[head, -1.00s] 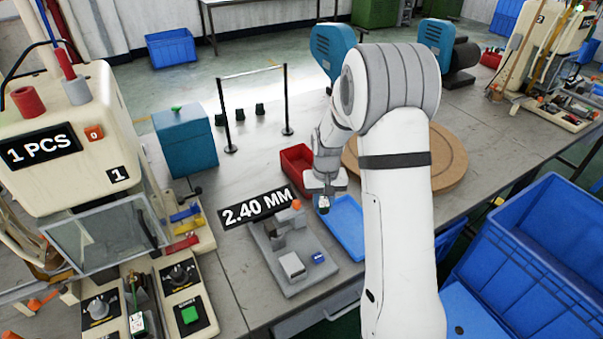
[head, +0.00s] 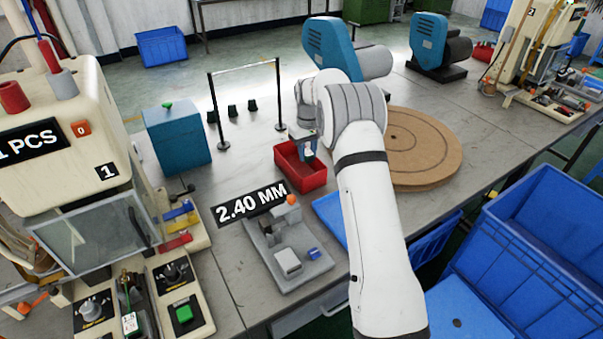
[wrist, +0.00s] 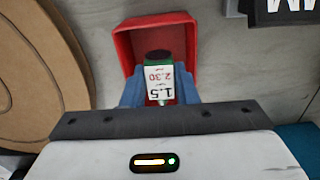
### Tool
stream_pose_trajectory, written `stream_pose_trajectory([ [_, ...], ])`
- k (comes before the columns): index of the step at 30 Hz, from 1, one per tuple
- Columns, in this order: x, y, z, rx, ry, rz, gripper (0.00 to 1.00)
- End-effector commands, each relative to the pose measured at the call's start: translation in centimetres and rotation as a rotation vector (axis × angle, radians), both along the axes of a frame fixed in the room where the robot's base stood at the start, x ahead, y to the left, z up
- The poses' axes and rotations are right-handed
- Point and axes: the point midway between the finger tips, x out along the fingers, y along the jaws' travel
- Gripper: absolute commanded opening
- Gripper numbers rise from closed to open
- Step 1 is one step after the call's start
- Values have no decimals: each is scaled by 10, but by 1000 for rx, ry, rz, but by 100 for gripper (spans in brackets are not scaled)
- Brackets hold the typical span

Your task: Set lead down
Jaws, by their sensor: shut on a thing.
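My gripper (head: 308,155) is over the red bin (head: 314,181) in the middle of the table. In the wrist view my gripper (wrist: 160,92) has its blue fingers shut on the lead (wrist: 158,72), which has a green body, a dark far end and a white label reading "1.5" and "2.30". The lead lies across the open red bin (wrist: 185,22) in that view. I cannot tell whether it touches the bin floor. In the head view the lead is too small to make out clearly.
A blue tray (head: 327,208) lies in front of the bin, partly hidden by my arm. A gauge (head: 290,262) with a "2.40 MM" display (head: 251,202) stands nearer. A round brown board (head: 425,150) is right of the bin. A black frame (head: 279,100) stands behind.

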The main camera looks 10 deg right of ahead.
Motion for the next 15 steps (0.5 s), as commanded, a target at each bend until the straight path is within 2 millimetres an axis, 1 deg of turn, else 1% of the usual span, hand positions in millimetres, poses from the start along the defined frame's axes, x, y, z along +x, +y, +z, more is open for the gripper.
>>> stream_pose_trajectory([
  [2, 8, 0, 1, 0, -1, 20, 4],
  [5, 12, 0, -1, 0, 1, 33, 4],
  [8, 12, 0, -15, 0, 3, 38, 4],
  [12, 12, 1, -42, 0, 3, 38, 4],
  [15, 12, 1, -54, 0, 2, 38, 4],
])
